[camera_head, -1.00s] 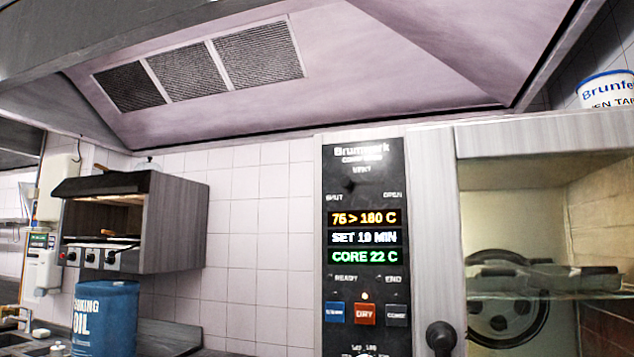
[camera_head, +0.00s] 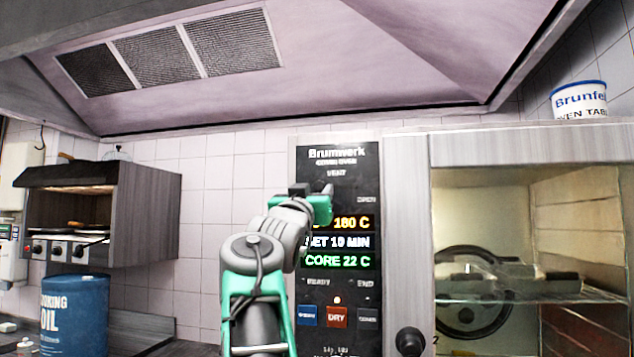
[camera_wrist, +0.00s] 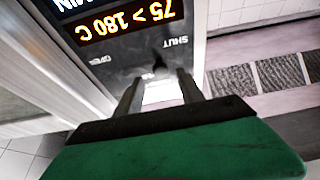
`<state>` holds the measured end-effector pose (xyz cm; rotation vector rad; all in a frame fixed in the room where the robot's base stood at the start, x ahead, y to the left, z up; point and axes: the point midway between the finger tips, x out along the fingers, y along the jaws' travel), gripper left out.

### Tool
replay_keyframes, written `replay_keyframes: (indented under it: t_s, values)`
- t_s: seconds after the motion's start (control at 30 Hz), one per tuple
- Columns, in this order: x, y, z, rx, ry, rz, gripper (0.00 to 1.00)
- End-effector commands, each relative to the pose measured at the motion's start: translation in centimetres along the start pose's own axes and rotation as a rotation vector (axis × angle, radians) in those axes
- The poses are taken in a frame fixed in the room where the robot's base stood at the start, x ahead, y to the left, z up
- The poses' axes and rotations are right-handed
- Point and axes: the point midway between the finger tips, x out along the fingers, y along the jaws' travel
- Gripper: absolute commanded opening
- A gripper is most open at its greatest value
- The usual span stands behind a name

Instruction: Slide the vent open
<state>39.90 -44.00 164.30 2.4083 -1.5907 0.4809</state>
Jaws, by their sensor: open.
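The vent slider is a small dark knob (camera_wrist: 160,66) on the black oven control panel (camera_wrist: 130,70). In the wrist view, which shows the panel upside down, it sits nearer the SHUT label than the OPEN label. My gripper (camera_head: 318,190) is at the panel's upper part, just below the VENT label, and hides the slider and the SHUT label in the head view. In the wrist view my gripper (camera_wrist: 158,80) is open, with the knob showing between and just past the fingertips. Whether a finger touches it I cannot tell.
Lit displays and a red DRY button (camera_head: 337,317) lie lower on the panel. A round dark oven door knob (camera_head: 409,341) and a glass-fronted oven chamber (camera_head: 480,210) are to the right. A blue oil drum (camera_head: 75,318) and a wall grill (camera_head: 150,215) stand left.

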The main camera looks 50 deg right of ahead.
Motion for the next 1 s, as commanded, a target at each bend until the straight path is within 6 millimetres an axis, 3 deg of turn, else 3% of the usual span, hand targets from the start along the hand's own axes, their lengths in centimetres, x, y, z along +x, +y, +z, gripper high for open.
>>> replay_keyframes:
  t_s: [0.1, 0.2, 0.47, 1.0]
  values:
    - [2.4, 0.0, -0.3, -0.001, -0.003, 0.0, 0.45]
    - [3.3, 0.0, -0.2, 0.0, -0.002, -0.002, 0.45]
    - [3.4, -0.1, 0.0, 0.002, -0.002, -0.003, 0.45]
    - [3.4, -0.1, 0.0, 0.001, -0.002, -0.004, 0.03]
